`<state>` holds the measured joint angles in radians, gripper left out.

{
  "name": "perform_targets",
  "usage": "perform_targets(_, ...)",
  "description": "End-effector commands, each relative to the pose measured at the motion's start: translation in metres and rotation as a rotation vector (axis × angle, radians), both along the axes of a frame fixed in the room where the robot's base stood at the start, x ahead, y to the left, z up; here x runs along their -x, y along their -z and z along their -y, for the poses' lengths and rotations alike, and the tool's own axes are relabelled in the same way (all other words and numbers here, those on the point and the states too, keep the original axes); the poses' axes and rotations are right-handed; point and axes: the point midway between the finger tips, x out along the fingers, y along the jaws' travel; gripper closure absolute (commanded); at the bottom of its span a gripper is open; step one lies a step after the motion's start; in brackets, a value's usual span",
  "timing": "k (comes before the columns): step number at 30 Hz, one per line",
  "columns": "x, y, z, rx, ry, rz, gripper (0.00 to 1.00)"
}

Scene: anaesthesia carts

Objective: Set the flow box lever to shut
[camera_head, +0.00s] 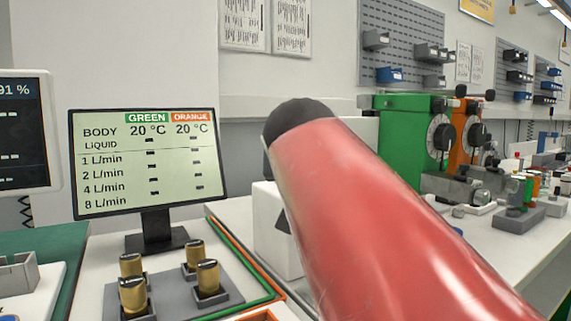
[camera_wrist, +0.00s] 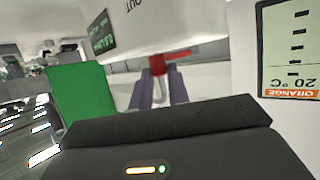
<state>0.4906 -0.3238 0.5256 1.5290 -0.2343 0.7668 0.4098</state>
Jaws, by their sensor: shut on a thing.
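In the wrist view the flow box (camera_wrist: 190,28) is a white box with "OUT" lettering and a small dark display with green text. A red lever (camera_wrist: 178,54) sits on its face, its arm pointing right in the picture. My gripper (camera_wrist: 161,76) has its two grey-purple fingers close together at the lever's hub, shut on it; the exact contact is partly hidden. In the head view a large red link of my arm hides the gripper and the lever. A white box (camera_head: 270,235) with a dark triangle shows partly behind that link.
A screen with a GREEN/ORANGE table (camera_head: 145,165) stands left, behind gold-topped cylinders (camera_head: 207,278) on a grey plate. Green (camera_head: 412,135) and orange (camera_head: 464,135) dial units stand at the right. More small items line the bench beyond.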

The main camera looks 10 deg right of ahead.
Motion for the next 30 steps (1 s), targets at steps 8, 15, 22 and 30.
perform_targets(8, 0.0011, 0.0063, -0.0088, -0.007, 0.100, -0.014, 1.00)
perform_targets(15, 0.0017, 0.0076, -0.0113, -0.010, 0.125, -0.016, 1.00)
perform_targets(22, 0.0017, 0.0080, -0.0117, -0.011, 0.125, -0.017, 1.00)
perform_targets(30, 0.0021, 0.0060, -0.0114, -0.008, 0.124, -0.012, 0.61)
